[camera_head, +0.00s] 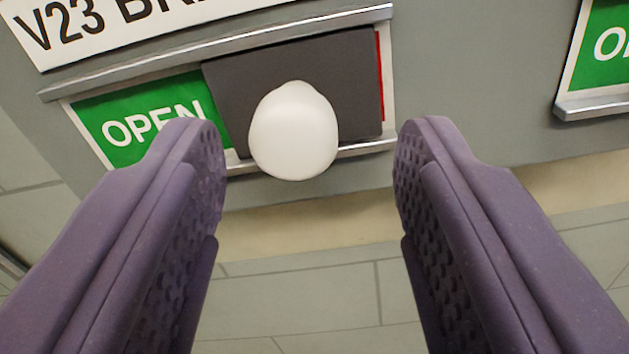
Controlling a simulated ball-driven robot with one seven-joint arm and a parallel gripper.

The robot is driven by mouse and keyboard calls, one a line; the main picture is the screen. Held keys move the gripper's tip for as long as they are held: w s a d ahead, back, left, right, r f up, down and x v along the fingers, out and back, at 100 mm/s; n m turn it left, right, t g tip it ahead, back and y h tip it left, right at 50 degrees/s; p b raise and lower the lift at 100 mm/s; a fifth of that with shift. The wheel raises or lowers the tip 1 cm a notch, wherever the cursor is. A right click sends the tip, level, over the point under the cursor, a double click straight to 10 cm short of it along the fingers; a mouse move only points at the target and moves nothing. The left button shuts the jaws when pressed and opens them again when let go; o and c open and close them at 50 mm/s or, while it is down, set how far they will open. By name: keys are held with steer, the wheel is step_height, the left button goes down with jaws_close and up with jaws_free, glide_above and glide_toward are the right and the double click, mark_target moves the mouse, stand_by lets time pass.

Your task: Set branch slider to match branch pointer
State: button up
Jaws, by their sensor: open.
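The branch slider is a dark grey plate (225,88) with a white rounded knob (293,132), set between two metal rails under a label reading "V23 BR...", the rest cut off. The plate stands toward the right of its track. A green OPEN field (135,115) shows to its left, and a thin red strip (380,75) shows at its right edge. My gripper (308,150) is open, with one purple finger on each side of the knob in the picture and nothing between them. I cannot tell the depth gap. The branch pointer is not in view.
A second green sign with a metal rail (595,105) is partly in view at the far right of the grey panel (480,90). Below the panel are a beige strip (310,220) and a grey tiled surface (310,295). The space between the fingers below the knob looks clear.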

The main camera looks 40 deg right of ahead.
steer(key=v, duration=0.6)
steer(key=shift+p, duration=0.4)
